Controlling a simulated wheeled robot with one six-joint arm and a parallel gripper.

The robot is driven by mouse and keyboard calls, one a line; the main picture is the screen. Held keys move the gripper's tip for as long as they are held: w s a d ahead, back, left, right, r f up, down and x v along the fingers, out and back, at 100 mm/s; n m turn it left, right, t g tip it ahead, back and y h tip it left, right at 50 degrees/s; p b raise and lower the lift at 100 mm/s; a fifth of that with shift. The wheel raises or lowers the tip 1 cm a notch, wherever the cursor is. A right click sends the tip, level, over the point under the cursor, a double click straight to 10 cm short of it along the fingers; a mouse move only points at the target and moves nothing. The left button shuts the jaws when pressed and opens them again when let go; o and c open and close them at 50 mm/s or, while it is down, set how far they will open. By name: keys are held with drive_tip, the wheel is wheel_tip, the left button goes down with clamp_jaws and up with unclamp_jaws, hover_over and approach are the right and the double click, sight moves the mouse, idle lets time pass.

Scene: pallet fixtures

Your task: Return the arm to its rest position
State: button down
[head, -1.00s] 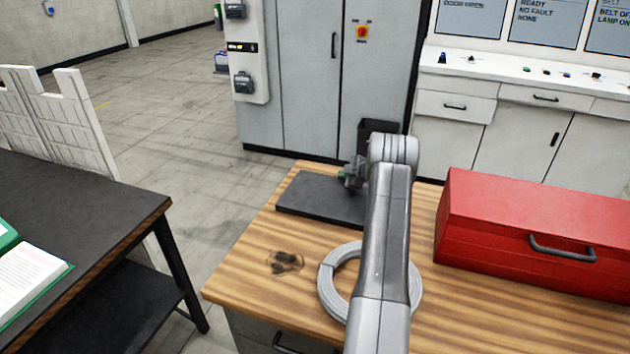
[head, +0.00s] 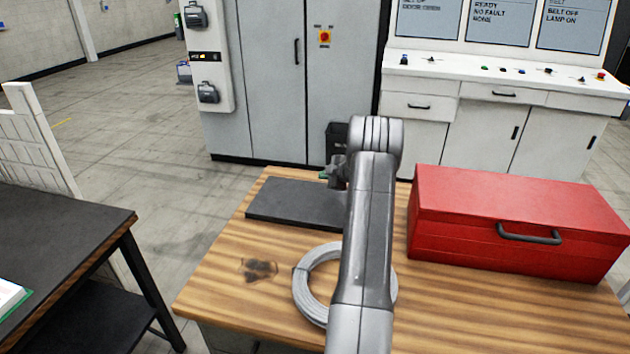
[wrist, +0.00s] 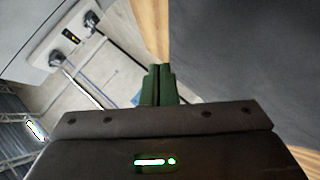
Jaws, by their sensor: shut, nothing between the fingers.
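My arm reaches out over the wooden workbench (head: 225,285) in the head view. My gripper (wrist: 158,72) shows in the wrist view as two green fingers held together with nothing between them. In the head view the gripper is mostly hidden behind my arm, near the far edge of the bench. It is close to the dark flat plate (head: 290,203), and I cannot tell its exact height above it.
A grey cable coil (head: 308,297) lies on the bench, partly behind my arm. A red toolbox (head: 470,235) stands to the right. A black table (head: 60,235) is at left. Grey cabinets (head: 270,90) and a white control desk (head: 425,110) stand behind.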

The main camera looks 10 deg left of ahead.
drive_tip(key=b+v, duration=0.1)
drive_tip(key=v, duration=0.5)
drive_tip(key=shift+s+d+r, duration=0.15)
drive_tip(key=shift+s+d, duration=0.05)
drive_tip(key=shift+d, duration=0.05)
drive_tip(key=shift+w+a, duration=0.1)
drive_tip(key=p+x, duration=0.3)
drive_tip(key=x, duration=1)
drive_tip(key=shift+w+a, duration=0.1)
drive_tip(key=shift+a, duration=0.15)
drive_tip(key=shift+d, duration=0.1)
